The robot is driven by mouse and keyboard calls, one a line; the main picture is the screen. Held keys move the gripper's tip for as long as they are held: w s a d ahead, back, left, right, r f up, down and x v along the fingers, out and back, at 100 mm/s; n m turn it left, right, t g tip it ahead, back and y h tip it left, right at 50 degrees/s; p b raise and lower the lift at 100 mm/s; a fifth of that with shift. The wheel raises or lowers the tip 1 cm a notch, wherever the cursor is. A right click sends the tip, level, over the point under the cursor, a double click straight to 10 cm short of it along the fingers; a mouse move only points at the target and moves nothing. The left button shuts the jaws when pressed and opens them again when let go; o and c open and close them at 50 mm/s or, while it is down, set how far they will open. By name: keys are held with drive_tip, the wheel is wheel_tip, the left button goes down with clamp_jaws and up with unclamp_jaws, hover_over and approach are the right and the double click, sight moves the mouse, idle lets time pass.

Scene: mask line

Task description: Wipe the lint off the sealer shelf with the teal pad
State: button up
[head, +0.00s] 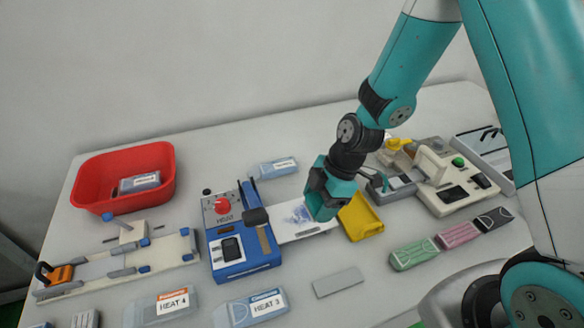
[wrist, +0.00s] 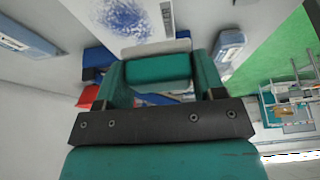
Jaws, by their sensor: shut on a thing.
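The blue sealer (head: 240,245) stands mid-table with a red knob and a dark-ended lever. Its white shelf (head: 312,232) sticks out to the right and carries a patch of blue lint (head: 298,212). The lint also shows at the top of the wrist view (wrist: 124,18). My gripper (head: 326,203) is above the right part of the shelf. In the wrist view my gripper (wrist: 160,75) is shut on the teal pad (wrist: 158,68), which has a pale grey edge. The arm hides most of the pad in the head view; I cannot tell whether it touches the shelf.
A yellow tray (head: 361,218) is close to the right of my gripper. Green (head: 414,254), pink and black blocks lie farther right, before a beige machine (head: 440,180). A red bin (head: 122,180) is at back left. Labelled cases (head: 250,307) and a grey plate (head: 338,282) lie in front.

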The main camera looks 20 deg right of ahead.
drive_tip(key=shift+r+p, duration=0.6)
drive_tip(key=shift+r, duration=0.6)
